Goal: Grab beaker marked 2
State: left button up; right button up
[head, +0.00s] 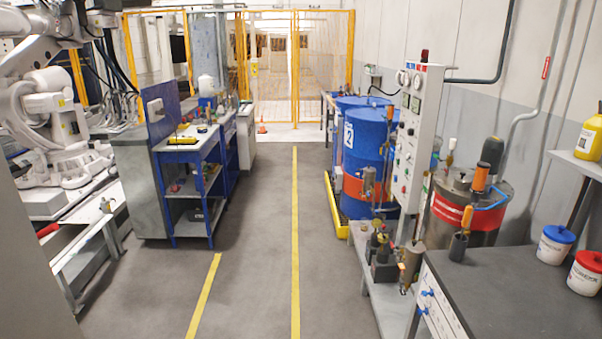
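I cannot make out a beaker marked 2 in the head view. The only clear "2" is on a white label on a large blue drum (368,150), which has an orange band and stands right of the aisle. Several small items on the benches are too small to identify. Neither of my grippers is in view.
A blue-framed workbench (188,150) stands left of the aisle, near large white robot machinery (50,110). A dark-topped table (500,290) at the front right carries a blue-lidded tub (555,246) and a red-lidded tub (586,274). The yellow-lined floor (262,230) is clear up to a yellow-framed fence (295,70).

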aim_at(364, 225)
jog(key=i, duration=2.1)
jog(key=i+j+z, duration=0.1)
jog(key=i+z, duration=0.35)
jog(key=i+j+z, duration=0.2)
jog(key=i+z, duration=0.25)
jog(key=i+j+z, duration=0.7)
jog(key=j+z, duration=0.15)
jog(key=i+j+z, duration=0.2)
jog(key=j+z, duration=0.15)
jog(key=j, duration=0.3)
jog(key=i+j+z, duration=0.2)
jog(key=j, duration=0.15)
